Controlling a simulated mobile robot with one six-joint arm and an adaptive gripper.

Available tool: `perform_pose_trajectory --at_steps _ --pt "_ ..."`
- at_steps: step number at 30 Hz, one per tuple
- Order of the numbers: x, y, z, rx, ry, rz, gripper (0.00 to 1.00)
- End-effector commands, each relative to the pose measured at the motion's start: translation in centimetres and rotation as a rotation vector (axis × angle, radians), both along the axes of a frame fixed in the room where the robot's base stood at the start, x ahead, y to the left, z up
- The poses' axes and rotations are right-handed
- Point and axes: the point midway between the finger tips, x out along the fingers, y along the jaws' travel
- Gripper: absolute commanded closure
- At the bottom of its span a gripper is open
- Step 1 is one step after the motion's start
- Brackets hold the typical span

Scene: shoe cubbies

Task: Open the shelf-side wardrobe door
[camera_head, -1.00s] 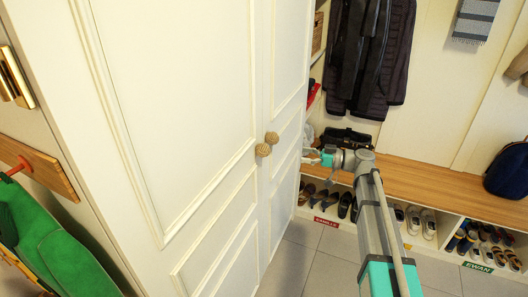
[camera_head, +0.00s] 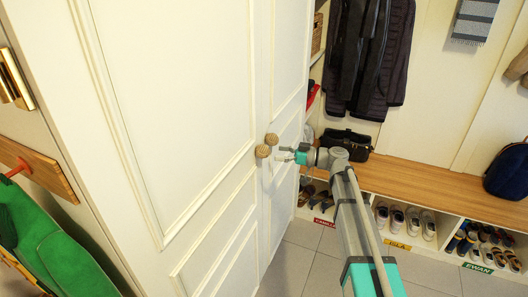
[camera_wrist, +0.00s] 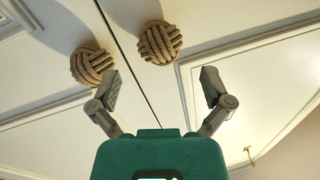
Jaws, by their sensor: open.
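The wardrobe has two cream panelled doors that meet at a narrow seam. Each door has a round woven knob beside the seam. The shelf-side door (camera_head: 290,85) is the farther one, and its knob (camera_head: 271,139) sits just behind the nearer door's knob (camera_head: 263,151). Both doors look shut. My gripper (camera_head: 284,154) is open and empty, just right of the knobs. In the wrist view, the shelf-side knob (camera_wrist: 159,43) lies ahead between the spread fingers (camera_wrist: 160,82). The other knob (camera_wrist: 91,64) is by the left fingertip; whether they touch I cannot tell.
A wooden bench (camera_head: 430,190) with shoe cubbies below runs along the back right. A black bag (camera_head: 346,143) sits on it, and dark coats (camera_head: 368,60) hang above. A green garment (camera_head: 40,235) hangs at left. Grey tiled floor (camera_head: 290,262) is clear before the doors.

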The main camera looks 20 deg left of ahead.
Motion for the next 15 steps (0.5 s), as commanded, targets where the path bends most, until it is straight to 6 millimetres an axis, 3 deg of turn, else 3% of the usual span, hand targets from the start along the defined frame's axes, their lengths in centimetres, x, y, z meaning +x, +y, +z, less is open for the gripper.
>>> perform_pose_trajectory --at_steps 6,15 --pt "-0.4 3.2 0.0 0.0 0.0 0.002 0.01" --pt "-0.7 5.6 0.0 0.0 0.0 0.001 0.01"
